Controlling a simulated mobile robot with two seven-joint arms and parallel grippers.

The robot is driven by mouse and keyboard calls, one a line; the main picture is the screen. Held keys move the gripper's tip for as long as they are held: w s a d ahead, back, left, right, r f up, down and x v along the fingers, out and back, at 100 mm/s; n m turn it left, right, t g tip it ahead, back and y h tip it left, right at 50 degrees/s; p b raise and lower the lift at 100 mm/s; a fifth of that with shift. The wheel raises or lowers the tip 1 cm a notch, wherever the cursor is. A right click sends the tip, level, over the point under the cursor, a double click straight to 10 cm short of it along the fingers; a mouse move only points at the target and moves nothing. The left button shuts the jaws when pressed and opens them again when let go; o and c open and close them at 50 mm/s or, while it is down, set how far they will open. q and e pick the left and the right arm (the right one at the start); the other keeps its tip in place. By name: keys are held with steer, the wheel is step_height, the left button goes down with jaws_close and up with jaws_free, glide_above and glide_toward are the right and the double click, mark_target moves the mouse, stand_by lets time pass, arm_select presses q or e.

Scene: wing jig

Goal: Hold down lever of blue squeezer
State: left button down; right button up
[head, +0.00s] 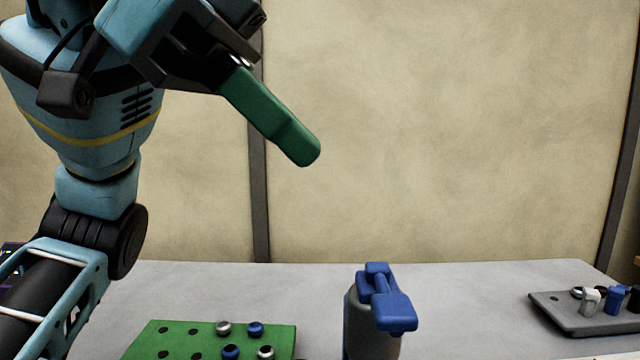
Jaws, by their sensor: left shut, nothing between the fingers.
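The blue squeezer (394,311) stands upright on the table in the lower middle of the head view. It has a grey body (358,330) and a blue lever on top; its lower part is cut off by the picture edge. My left gripper (304,150) hangs high up, above and to the left of the squeezer, well apart from it. Its green fingers are shut and empty, pointing down and to the right. My right gripper is not in view.
A green board (205,338) with holes and several silver and blue round pieces lies left of the squeezer. A grey tray (560,318) with small silver, blue and dark parts sits at the right. The grey table (470,290) between squeezer and tray is clear.

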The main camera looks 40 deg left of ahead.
arm_select(q)
steer(key=b, duration=0.1)
glide_above(410, 303)
steer(key=s+a, duration=0.2)
steer(key=a, duration=0.1)
step_height(410, 303, down, 7)
step_height(410, 303, down, 3)
steer(key=shift+w+d+f+b, duration=0.1)
steer(key=shift+w+d+b, duration=0.05)
steer(key=shift+b, duration=0.4)
steer(key=shift+d, duration=0.1)
